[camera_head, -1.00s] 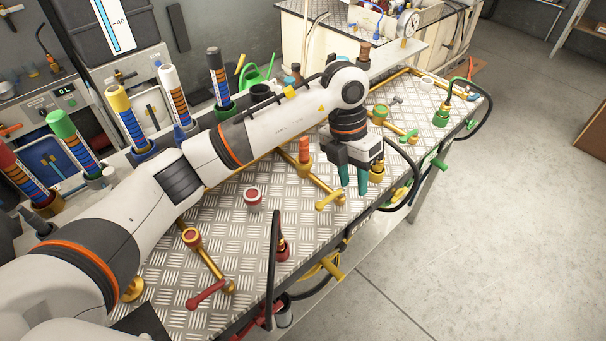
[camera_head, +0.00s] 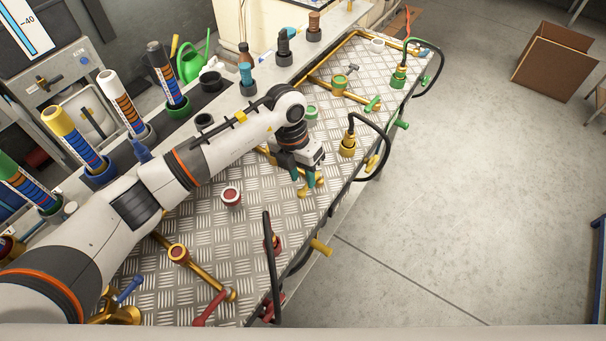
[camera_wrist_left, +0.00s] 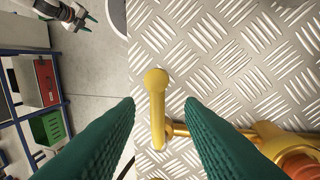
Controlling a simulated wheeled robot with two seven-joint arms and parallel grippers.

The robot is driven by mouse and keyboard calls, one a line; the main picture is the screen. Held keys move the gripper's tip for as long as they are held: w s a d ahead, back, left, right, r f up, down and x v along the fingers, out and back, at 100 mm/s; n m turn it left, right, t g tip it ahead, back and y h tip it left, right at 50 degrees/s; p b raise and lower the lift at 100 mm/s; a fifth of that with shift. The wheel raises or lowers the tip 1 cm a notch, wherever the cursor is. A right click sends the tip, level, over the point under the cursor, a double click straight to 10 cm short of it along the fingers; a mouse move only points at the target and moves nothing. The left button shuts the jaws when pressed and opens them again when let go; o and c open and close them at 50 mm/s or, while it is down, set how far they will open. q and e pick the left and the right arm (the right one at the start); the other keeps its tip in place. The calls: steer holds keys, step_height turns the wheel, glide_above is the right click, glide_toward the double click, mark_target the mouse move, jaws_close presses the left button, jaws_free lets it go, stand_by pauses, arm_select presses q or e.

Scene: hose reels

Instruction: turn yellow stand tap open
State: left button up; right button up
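The yellow stand tap's handle (camera_wrist_left: 157,108) is a yellow lever with a rounded end, on a brass pipe low in the left wrist view. In the head view its lever (camera_head: 304,190) shows by the fingertips of my left gripper (camera_head: 307,178), partly hidden. In the left wrist view the teal fingers of my left gripper (camera_wrist_left: 160,115) are apart, one on each side of the lever, with gaps. An orange-red cap (camera_wrist_left: 300,165) shows at the pipe's right. My right gripper (camera_wrist_left: 88,22) shows small at the wrist view's upper left, its teal fingertips apart.
The metal bench (camera_head: 200,222) also carries a red-capped fitting (camera_head: 231,196), a red lever (camera_head: 210,309) and green taps (camera_head: 340,85). Black hoses (camera_head: 376,130) arch over its front edge. Open floor (camera_head: 450,210) lies to the right.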

arm_select(q)
steer(key=shift+s+d+f, duration=0.1)
steer(key=shift+d+f, duration=0.05)
steer(key=shift+f, duration=0.4)
steer(key=shift+s+d+f, duration=0.1)
steer(key=shift+d+f, duration=0.05)
steer(key=shift+f, duration=0.35)
arm_select(e)
steer(key=shift+w+a+r, duration=0.15)
steer(key=shift+a, duration=0.2)
steer(key=shift+w+a+r, duration=0.1)
steer(key=shift+a, duration=0.25)
arm_select(q)
jaws_close()
arm_select(e)
steer(key=shift+d, duration=0.4)
